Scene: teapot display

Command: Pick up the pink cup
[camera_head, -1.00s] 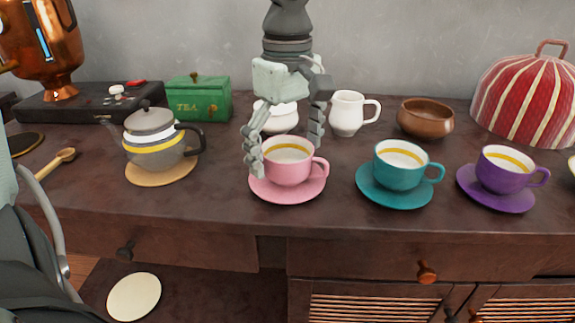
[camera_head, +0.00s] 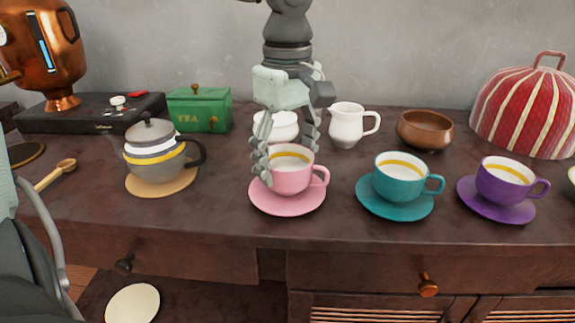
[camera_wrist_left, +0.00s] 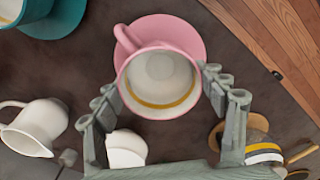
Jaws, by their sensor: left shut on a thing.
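The pink cup (camera_head: 294,181) has a white inside with a yellow band and a handle on its right. It is over its pink saucer (camera_head: 287,205); I cannot tell for sure whether its base is clear of the saucer. My left gripper (camera_head: 286,163) reaches down from behind and is shut on the cup, with fingers on opposite sides near the rim. In the left wrist view, the fingers (camera_wrist_left: 162,85) flank the cup (camera_wrist_left: 158,112), and the saucer (camera_wrist_left: 185,37) shows beyond it. My right gripper is out of view.
A teal cup (camera_head: 400,185) and a purple cup (camera_head: 505,186) stand on saucers to the right. A white bowl (camera_head: 275,128) and white jug (camera_head: 347,129) are behind. A grey teapot (camera_head: 155,160) stands left. The counter's front strip is clear.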

